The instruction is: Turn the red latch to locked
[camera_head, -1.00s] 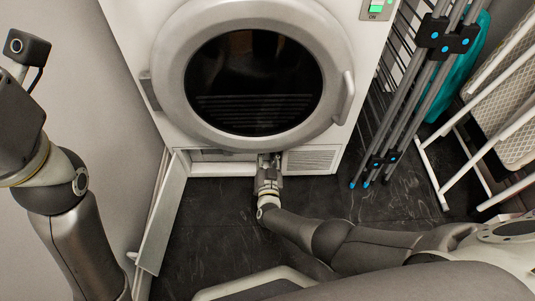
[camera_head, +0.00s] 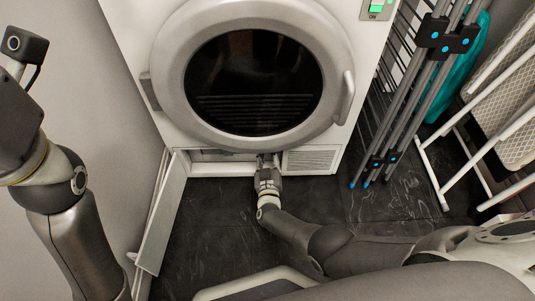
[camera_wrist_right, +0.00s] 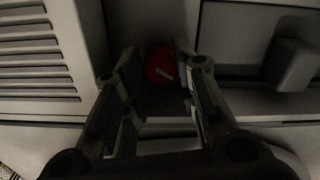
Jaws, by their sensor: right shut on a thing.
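The red latch (camera_wrist_right: 161,66) shows in the right wrist view between the two fingertips of my right gripper (camera_wrist_right: 157,52), which is shut on it. A pale mark shows on the latch's red face. In the head view my right gripper (camera_head: 267,160) reaches into the open lower compartment (camera_head: 225,156) of the dryer and hides the latch. I cannot read the latch's locked or unlocked position. My left arm (camera_head: 60,190) stands at the left edge of the head view, with its gripper out of sight.
The dryer's round door (camera_head: 170,75) is closed above my right gripper. The flap (camera_head: 163,215) hangs open at the left. A vent grille (camera_head: 312,160) is right of the gripper. A folded drying rack (camera_head: 405,105) and white-framed furniture (camera_head: 445,165) stand at the right.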

